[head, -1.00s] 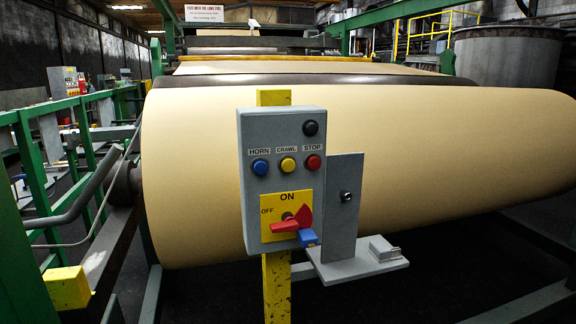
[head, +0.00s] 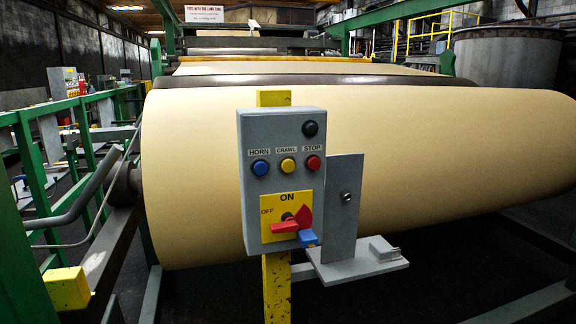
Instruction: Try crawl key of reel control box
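The grey reel control box (head: 262,205) hangs on a yellow post (head: 276,290) in the middle of the head view, in front of the large paper reel. Its yellow crawl button (head: 288,166) sits under the label CRAWL, between the blue horn button (head: 260,167) and the red stop button (head: 313,163). A black round knob (head: 310,128) is above them. Below is a red rotary switch (head: 292,222) on a yellow ON/OFF plate, with a blue block (head: 307,237) at its lower right. Neither of my grippers shows.
A grey upright plate with a small round fitting (head: 346,196) stands right of the box, above a grey shelf (head: 345,268) holding a small block (head: 384,248). The cream paper reel (head: 440,150) fills the space behind. Green railings (head: 35,170) stand at left.

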